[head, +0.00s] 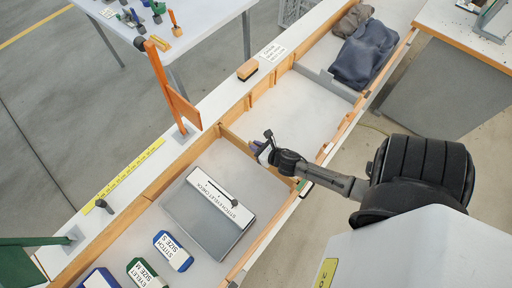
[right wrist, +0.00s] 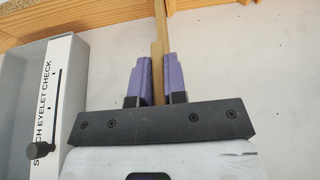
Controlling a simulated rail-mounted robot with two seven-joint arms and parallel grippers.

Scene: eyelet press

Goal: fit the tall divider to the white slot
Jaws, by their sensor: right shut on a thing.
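My right gripper (head: 262,150) is over the long tray, at a thin wooden divider (head: 236,141) that runs across it. In the right wrist view its purple finger pads (right wrist: 160,82) are shut on the thin wooden divider (right wrist: 160,45), seen nearly edge-on. The gripper hides part of the divider in the head view. Small pale fittings sit on the tray's near rim, one (head: 327,148) right of the gripper and one (head: 305,187) beside my arm. I cannot tell which is the white slot. My left gripper is not in view.
A grey box labelled stitch eyelet check (head: 220,225) lies left of the divider. Blue labelled blocks (head: 173,250) lie nearer. Dark cloth (head: 365,52) fills the far right compartment. The compartment between is clear.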

